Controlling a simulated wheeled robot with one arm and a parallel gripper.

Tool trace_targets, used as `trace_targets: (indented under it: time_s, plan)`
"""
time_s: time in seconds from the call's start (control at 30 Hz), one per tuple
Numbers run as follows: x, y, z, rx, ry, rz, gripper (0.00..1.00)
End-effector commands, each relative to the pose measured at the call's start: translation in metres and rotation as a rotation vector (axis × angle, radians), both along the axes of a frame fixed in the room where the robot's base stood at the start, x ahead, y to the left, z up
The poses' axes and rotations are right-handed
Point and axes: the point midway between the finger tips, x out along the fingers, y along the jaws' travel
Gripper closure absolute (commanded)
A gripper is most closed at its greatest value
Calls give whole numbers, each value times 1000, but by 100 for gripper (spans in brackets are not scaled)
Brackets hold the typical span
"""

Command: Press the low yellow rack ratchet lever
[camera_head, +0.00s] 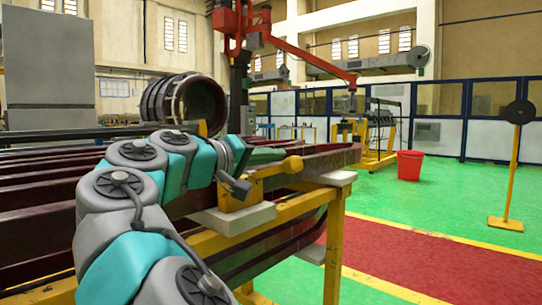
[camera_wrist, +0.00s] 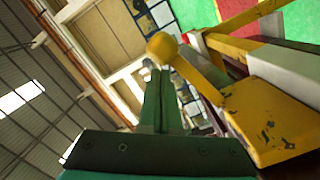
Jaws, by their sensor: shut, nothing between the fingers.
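The low yellow ratchet lever (camera_head: 272,169) sticks out from a yellow ratchet block (camera_head: 240,194) on the rack and ends in a round knob (camera_head: 294,163). In the wrist view the lever (camera_wrist: 203,75) runs from its block (camera_wrist: 272,118) up left to the ball knob (camera_wrist: 162,46). My gripper (camera_head: 284,153) is shut and empty, beside the knob and slightly above it in the head view. In the wrist view its green fingers (camera_wrist: 160,72) lie together, with tips just short of the knob. I cannot tell whether they touch it.
Long dark red bars (camera_head: 330,157) lie on the yellow rack frame (camera_head: 334,250), close under my arm. A red bucket (camera_head: 409,166) and a yellow post (camera_head: 512,180) stand farther right. The green floor (camera_head: 455,205) between is open.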

Motion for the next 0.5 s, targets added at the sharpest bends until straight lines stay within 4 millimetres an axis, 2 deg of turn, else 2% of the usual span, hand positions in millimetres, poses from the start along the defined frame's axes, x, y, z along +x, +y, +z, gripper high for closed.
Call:
trace_targets:
  time_s: [0.5]
  plan:
    - [-2, -3, -7, 45, -37, 0, 100]
